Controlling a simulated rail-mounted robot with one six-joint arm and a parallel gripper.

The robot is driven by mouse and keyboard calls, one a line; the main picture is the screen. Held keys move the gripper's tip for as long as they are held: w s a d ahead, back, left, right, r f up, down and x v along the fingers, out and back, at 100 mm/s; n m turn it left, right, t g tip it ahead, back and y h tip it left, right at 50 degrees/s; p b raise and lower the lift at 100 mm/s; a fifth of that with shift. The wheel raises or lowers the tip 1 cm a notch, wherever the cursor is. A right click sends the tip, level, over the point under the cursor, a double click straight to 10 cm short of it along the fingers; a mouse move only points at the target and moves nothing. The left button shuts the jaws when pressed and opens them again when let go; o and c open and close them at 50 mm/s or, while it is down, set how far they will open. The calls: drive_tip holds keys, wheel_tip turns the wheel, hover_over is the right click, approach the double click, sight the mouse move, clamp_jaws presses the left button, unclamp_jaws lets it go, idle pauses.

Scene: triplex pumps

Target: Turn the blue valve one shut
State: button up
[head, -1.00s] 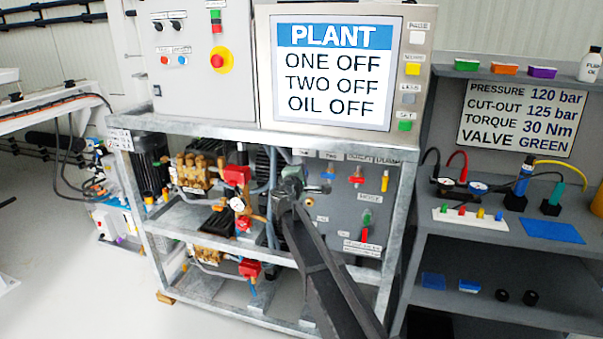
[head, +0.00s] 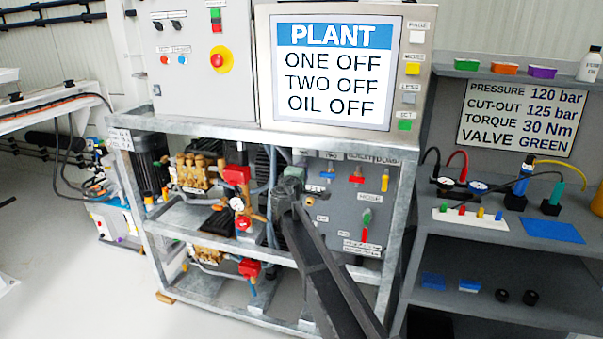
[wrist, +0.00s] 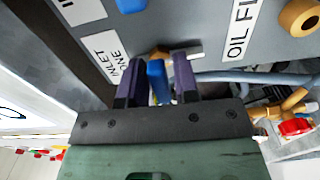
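The blue handle of valve one (wrist: 157,82) shows in the wrist view beside the label INLET ONE (wrist: 112,62). My gripper (wrist: 157,78) has one dark purple finger on each side of this handle. Narrow gaps seem to show between the handle and the fingers, so it looks open around the handle; contact is not clear. In the head view my gripper (head: 288,183) is at the left part of the grey valve panel, and my arm hides valve one there.
A second blue handle (head: 328,175) is just right of my gripper on the panel, with red and yellow handles (head: 385,181) further right. A blue-grey hose (wrist: 250,77) and brass fittings (wrist: 295,103) lie close to the right finger. The frame's grey posts (head: 402,210) bound the panel.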

drive_tip(key=shift+o, duration=0.9)
drive_tip(key=v, duration=1.1)
drive_tip(key=shift+w, duration=0.1)
